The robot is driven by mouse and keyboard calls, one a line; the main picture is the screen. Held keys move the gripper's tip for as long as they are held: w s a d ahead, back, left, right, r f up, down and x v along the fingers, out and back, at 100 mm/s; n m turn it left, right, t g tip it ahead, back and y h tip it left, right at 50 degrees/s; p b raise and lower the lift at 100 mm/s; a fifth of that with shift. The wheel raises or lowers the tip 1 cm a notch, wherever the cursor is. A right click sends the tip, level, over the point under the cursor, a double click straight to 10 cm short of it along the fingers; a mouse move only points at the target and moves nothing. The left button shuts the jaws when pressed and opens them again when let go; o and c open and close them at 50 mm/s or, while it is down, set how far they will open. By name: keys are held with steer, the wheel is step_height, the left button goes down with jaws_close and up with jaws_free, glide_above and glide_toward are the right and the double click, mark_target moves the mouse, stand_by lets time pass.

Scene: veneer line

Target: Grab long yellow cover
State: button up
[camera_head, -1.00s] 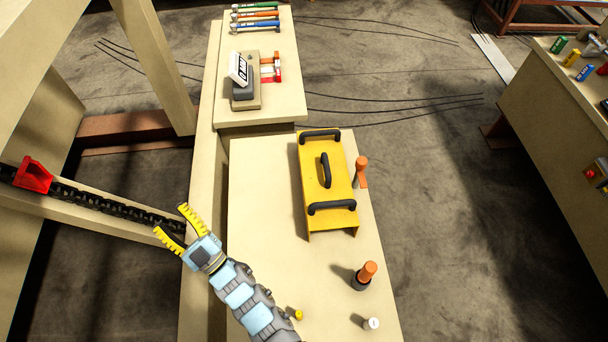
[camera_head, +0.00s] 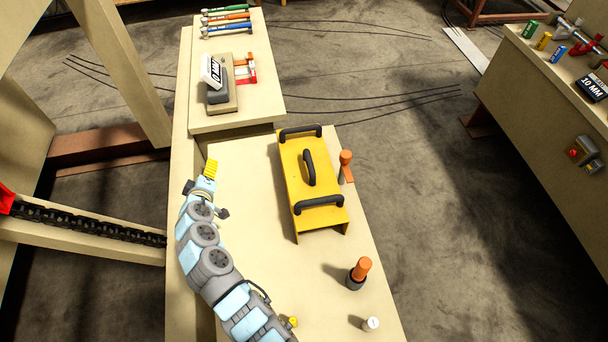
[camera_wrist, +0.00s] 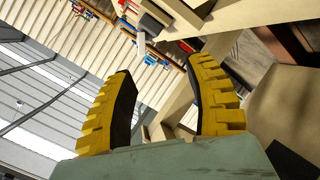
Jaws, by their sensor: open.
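The long yellow cover (camera_head: 312,205) lies on the beige table in the head view, with black handles at its far end, middle and near end. My gripper (camera_head: 210,168) is to the left of the cover, near the table's left edge, and apart from it. In the wrist view my gripper (camera_wrist: 165,95) has its two yellow-padded fingers spread wide with nothing between them. The cover does not show clearly in the wrist view.
Orange-topped posts (camera_head: 346,168) (camera_head: 359,273) stand right of the cover. A white-capped peg (camera_head: 370,323) is near the front. A measuring device (camera_head: 218,90) and several hammers (camera_head: 228,20) lie on the far table. A side bench (camera_head: 545,100) is at right.

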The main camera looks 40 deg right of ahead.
steer(key=s+d+r+m+g+h+b, duration=0.2)
steer(key=s+d+m+g+h, duration=0.3)
steer(key=d, duration=0.4)
steer(key=m+g+b, duration=0.1)
steer(key=m+g, duration=0.1)
steer(key=g, duration=0.5)
glide_toward(308, 157)
steer(key=p+x, duration=0.1)
steer(key=x, duration=0.1)
steer(key=p+x, duration=0.1)
steer(key=x, duration=0.2)
steer(key=shift+f, duration=0.45)
steer(key=shift+s+p+x, duration=0.2)
steer(key=shift+p+x, duration=0.2)
steer(key=shift+x, duration=2.1)
steer(key=shift+w+f, duration=0.1)
jaws_close()
